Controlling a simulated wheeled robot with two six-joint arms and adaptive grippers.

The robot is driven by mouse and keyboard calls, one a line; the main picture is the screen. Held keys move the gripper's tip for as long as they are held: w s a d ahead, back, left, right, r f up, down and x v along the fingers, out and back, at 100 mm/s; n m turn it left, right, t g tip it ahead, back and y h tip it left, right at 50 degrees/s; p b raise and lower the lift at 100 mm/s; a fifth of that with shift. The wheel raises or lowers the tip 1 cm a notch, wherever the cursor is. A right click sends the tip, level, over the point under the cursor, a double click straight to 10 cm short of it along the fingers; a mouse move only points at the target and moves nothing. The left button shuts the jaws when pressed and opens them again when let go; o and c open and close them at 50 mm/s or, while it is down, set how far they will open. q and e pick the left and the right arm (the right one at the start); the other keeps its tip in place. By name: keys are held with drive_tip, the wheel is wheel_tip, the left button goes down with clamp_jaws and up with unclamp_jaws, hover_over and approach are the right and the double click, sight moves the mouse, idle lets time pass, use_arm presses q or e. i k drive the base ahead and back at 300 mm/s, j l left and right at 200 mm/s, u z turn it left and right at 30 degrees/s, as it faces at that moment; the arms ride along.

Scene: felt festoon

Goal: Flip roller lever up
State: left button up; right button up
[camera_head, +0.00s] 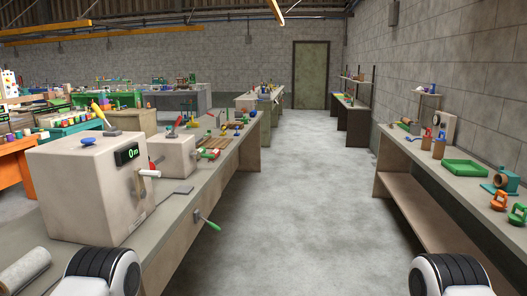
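A large beige box machine (88,185) stands on the left bench. A lever with a yellow handle (98,112) leans up and left on its top, beside a blue knob (88,141). A lever with a white grip (149,173) sticks out of its right side. A green-handled crank or lever (207,222) sticks out of the bench front. A smaller box (172,155) behind carries a red-handled lever (176,126). I cannot tell which of these is the roller lever. Neither gripper is in view; only parts of my arms show at the bottom edge.
A small display (127,153) reads "0m". A grey roll (23,269) lies at the bench's near left. The concrete aisle (300,200) is clear to a far door (311,75). The right bench (420,158) holds a green tray (465,168) and orange items.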

sight(179, 120)
drive_tip(key=i+l+u, duration=0.1)
drive_tip(key=i+u, duration=0.15)
drive_tip(key=i, duration=0.15)
drive_tip(key=i+l+u, duration=0.15)
drive_tip(key=i+u, duration=0.15)
drive_tip(key=i+l+u, duration=0.25)
drive_tip(key=i, duration=0.25)
drive_tip(key=i+l+z, duration=0.25)
drive_tip(key=i+l, duration=0.4)
